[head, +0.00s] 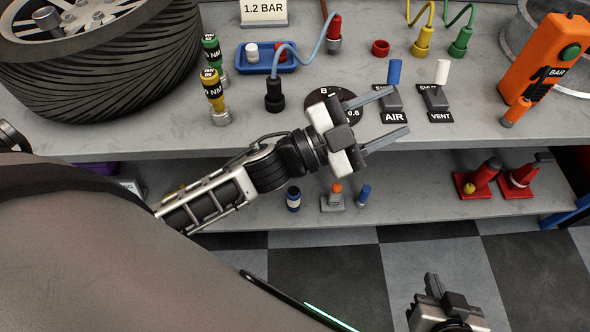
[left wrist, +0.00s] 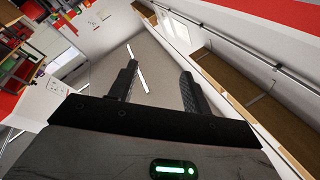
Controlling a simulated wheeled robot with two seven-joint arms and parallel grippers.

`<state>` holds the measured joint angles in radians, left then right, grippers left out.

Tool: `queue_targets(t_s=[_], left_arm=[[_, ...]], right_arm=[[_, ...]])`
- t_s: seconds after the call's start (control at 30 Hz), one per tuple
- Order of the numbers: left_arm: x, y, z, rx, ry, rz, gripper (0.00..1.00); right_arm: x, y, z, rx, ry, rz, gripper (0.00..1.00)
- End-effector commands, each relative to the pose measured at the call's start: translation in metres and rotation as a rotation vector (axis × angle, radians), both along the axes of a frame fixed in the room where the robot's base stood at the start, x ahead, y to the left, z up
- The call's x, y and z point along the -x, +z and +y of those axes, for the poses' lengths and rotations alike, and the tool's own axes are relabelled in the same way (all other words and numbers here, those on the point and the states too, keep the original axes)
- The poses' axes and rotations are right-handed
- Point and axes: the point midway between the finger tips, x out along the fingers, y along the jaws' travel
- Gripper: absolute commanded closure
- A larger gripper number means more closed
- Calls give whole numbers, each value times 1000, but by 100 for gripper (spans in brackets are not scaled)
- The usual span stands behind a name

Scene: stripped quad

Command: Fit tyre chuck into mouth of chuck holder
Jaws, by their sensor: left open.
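I cannot tell for sure which pieces are the tyre chuck and the chuck holder. A black cylindrical fitting (head: 274,97) stands on the bench with a pale blue hose (head: 300,62) rising from it. A red-topped fitting (head: 334,30) with a grey base stands behind it, and a low red ring (head: 380,47) sits to its right. My left gripper (head: 400,111) is open and empty, its fingers appearing either side of the AIR switch (head: 390,98). In the left wrist view its fingers (left wrist: 158,70) are apart with nothing between them. My right gripper (head: 432,283) is low, over the floor.
A tyre (head: 110,75) lies at the left. Yellow (head: 214,95) and green (head: 211,50) torque pieces, a blue tray (head: 266,67), a VENT switch (head: 435,98) and an orange BAR gauge (head: 545,65) share the bench.

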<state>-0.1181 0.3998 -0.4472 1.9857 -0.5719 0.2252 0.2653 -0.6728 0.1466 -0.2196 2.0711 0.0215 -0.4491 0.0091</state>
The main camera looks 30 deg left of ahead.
Motion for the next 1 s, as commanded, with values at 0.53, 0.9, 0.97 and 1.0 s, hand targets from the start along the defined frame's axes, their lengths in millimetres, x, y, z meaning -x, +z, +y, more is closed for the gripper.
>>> queue_targets(t_s=[0.53,0.9,0.97,1.0], left_arm=[[121,-213,83,213,529,1110,51],[120,-213,83,211,527,1106,51],[120,-213,83,211,527,1106,51],[120,-213,83,211,527,1106,51]], right_arm=[[-4,2,-2,7,5,-9,100],[-4,2,-2,6,5,-10,100],[-4,2,-2,6,5,-10,100],[-4,2,-2,6,5,-10,100]])
